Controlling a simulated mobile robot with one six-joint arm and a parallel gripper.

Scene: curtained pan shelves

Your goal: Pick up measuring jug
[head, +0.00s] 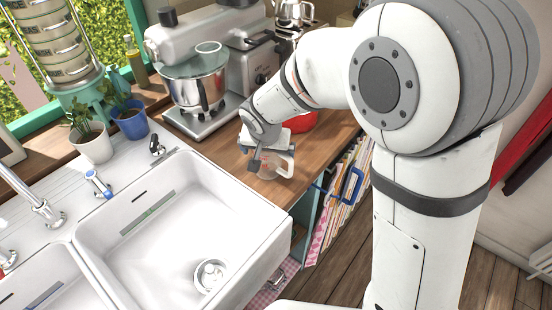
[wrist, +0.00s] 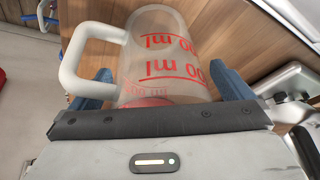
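The measuring jug (head: 272,165) is clear with a pale handle and stands on the wooden counter beside the sink. In the wrist view the jug (wrist: 165,62) shows red "ml" markings, with its white handle (wrist: 85,55) to the left. My gripper (head: 266,156) is down over the jug. In the wrist view its blue fingers (wrist: 165,88) are spread, one on each side of the jug body. I cannot see clear contact between fingers and jug. The lower part of the fingers and jug is hidden by the gripper's own body.
A stand mixer (head: 200,80) stands behind on the counter. A red object (head: 303,122) lies just behind my gripper. The white sink (head: 180,220) is to the front left, and potted plants (head: 93,142) stand left. The counter's edge and a rack of books (head: 340,195) are close on the right.

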